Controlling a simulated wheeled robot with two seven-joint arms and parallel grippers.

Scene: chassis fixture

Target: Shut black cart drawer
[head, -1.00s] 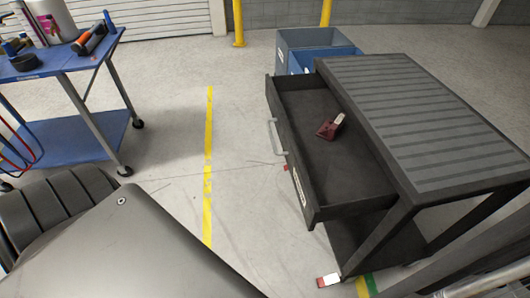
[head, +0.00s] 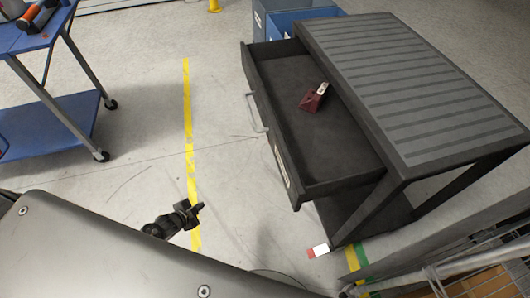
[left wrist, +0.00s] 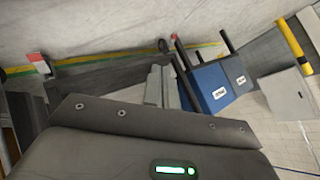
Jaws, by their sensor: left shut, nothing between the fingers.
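The black cart (head: 400,95) stands at the right with a ribbed grey top. Its drawer (head: 285,80) is pulled out to the left, well open. A grey bar handle (head: 256,113) is on the drawer's front. A dark red object with a pale part (head: 313,98) lies inside the drawer. My left gripper (head: 195,211) is shut and empty, over the floor to the left of and nearer than the drawer front, apart from it. My right gripper is not in view.
Blue bins (head: 290,22) stand behind the cart. A blue trolley (head: 50,110) is at the left. A wire basket (head: 480,270) is at the lower right.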

